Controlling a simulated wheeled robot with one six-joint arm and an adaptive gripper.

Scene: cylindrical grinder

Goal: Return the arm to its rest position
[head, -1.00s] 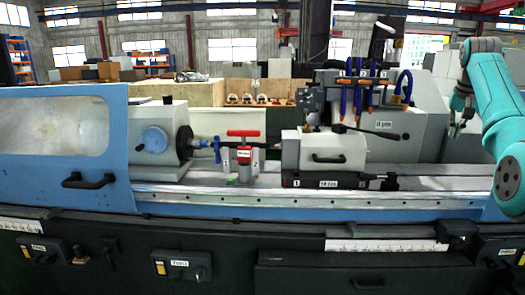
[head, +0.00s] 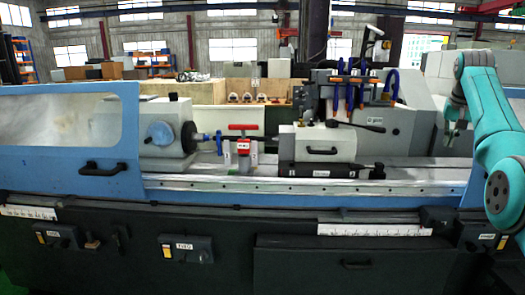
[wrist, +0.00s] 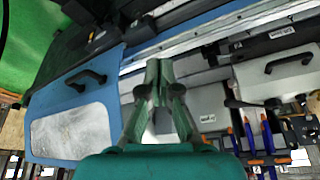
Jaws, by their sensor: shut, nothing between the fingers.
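My teal arm (head: 487,110) stands at the right edge of the head view, folded with its elbow up. My gripper (head: 449,133) hangs from it, small and partly dark, in front of the grinder's grey right-hand housing. In the wrist view my gripper (wrist: 158,72) shows from behind, its two fingers together with nothing between them. It appears apart from the cylindrical grinder (head: 270,190), whose blue door (wrist: 85,85) and bed lie beyond it.
The grinder holds a workhead (head: 165,140), a red-handled clamp (head: 243,127) and a tailstock (head: 318,145). Control boxes (head: 187,249) project from the dark front. Green floor (wrist: 25,45) shows in the wrist view.

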